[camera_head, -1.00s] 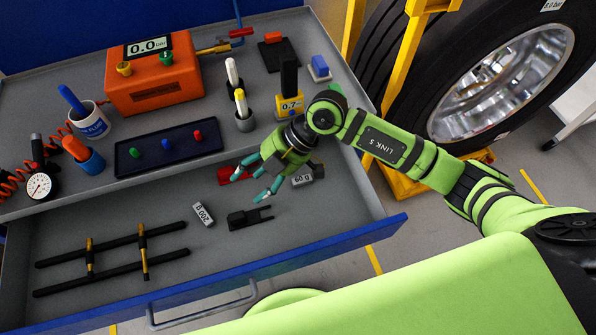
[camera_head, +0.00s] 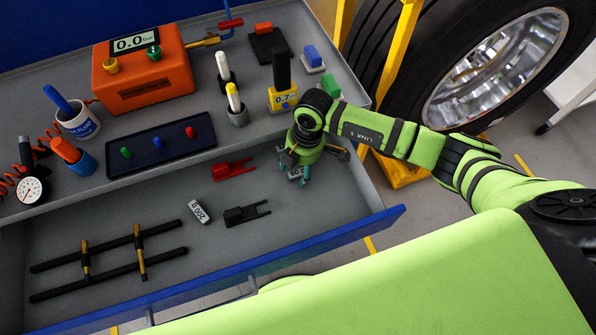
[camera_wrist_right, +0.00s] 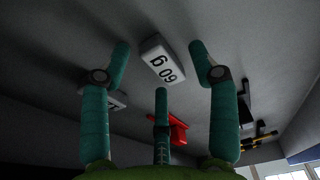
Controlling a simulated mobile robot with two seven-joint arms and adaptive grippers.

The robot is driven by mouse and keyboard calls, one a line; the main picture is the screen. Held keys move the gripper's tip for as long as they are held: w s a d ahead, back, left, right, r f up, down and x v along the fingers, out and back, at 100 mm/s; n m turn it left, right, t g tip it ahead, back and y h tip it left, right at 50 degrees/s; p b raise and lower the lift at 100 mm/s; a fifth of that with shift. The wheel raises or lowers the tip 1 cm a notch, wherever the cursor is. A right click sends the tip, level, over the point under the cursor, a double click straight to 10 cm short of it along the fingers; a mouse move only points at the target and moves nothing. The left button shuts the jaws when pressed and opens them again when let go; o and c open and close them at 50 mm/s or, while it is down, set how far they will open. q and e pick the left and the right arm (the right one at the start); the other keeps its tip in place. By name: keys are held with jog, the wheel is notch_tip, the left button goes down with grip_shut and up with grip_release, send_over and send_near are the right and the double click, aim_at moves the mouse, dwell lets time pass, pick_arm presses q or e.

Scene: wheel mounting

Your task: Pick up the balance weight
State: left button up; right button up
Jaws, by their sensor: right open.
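A small grey balance weight marked 60 g (camera_wrist_right: 163,62) lies on the drawer floor; in the head view (camera_head: 295,175) it is partly hidden under my right gripper. My right gripper (camera_head: 297,179) is open above it, fingers pointing down. In the right wrist view the gripper (camera_wrist_right: 160,75) has its teal fingers spread, with the weight beyond and between the tips; nothing is held. Another pale block (camera_wrist_right: 117,99) is partly covered by the left-hand finger in that view. A weight marked 200 g (camera_head: 199,212) lies further left in the drawer. My left gripper is out of view.
The open drawer (camera_head: 110,222) also holds a red forked part (camera_head: 232,169), a black forked part (camera_head: 246,213) and black rods with brass crosspieces (camera_head: 110,262). The worktop above carries an orange gauge box (camera_head: 143,75) and a dark tray (camera_head: 160,148). A wheel stands at right.

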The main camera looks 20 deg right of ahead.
grip_shut()
jog(key=shift+r, duration=0.1)
